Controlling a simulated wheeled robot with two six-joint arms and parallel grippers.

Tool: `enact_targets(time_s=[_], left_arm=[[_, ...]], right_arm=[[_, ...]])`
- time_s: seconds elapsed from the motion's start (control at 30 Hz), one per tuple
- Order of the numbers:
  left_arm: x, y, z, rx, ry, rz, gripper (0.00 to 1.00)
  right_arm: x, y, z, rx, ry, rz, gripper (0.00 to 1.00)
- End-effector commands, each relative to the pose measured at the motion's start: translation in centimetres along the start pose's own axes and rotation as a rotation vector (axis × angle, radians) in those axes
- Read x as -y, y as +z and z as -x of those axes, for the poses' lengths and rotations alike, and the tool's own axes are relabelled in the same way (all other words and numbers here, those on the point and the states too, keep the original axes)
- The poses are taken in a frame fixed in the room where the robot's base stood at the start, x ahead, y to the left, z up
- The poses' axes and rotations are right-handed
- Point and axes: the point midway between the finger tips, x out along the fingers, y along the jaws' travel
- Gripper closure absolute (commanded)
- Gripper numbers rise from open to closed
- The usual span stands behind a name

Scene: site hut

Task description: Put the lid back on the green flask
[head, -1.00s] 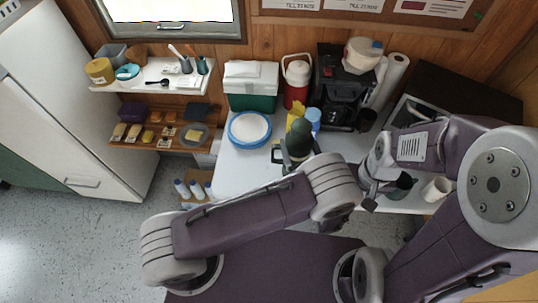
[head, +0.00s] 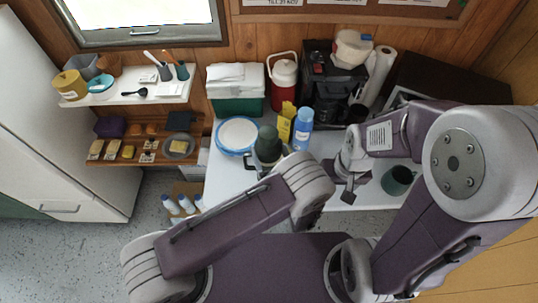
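The green flask (head: 268,144), dark green with a rounded top and a side handle, stands upright at the front of the white table, beside a blue-rimmed plate. My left wrist hides its lower part. My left gripper is mostly hidden behind that wrist, close to the flask; its fingers and any contact cannot be made out. A dark green cup-like piece (head: 397,181), possibly the lid, is on the table to the right, partly beside my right arm. My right gripper (head: 347,185) is left of that piece and apart from it; its finger opening is unclear.
Behind the flask are a yellow packet (head: 285,128), a blue bottle (head: 302,128), a green cooler (head: 236,104), a red jug (head: 283,80) and a coffee maker (head: 335,90). The blue-rimmed plate (head: 243,120) lies left. Shelves (head: 130,100) hang further left.

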Motion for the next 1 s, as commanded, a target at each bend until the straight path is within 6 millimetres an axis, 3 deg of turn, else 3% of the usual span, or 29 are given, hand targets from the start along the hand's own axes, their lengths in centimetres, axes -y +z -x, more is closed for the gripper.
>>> enact_targets(time_s=[0.03,0.1,0.47,0.5,0.57,1.0], left_arm=[[-0.17,-1.51,-0.07,0.002,-0.003,-0.001,1.0],[-0.29,-2.09,-0.13,0.003,-0.008,-0.001,1.0],[-0.29,-2.17,-0.14,0.003,-0.01,0.001,1.0],[-0.31,-2.21,-0.14,0.0,-0.01,0.0,0.22],[-0.31,-2.15,-0.14,0.0,-0.01,0.0,0.06],[-0.18,-1.91,0.05,0.0,-0.007,0.001,0.06]], right_arm=[[-0.03,0.14,-1.32,0.0,0.0,0.0,0.26],[-0.03,0.18,-1.66,0.0,0.0,0.0,0.26],[-0.03,0.17,-1.68,0.0,0.0,0.0,0.26],[-0.03,0.17,-1.62,0.0,0.0,0.0,0.26],[-0.03,0.16,-1.57,0.0,0.0,0.0,0.26],[-0.03,0.14,-1.45,0.0,0.0,0.0,0.26]])
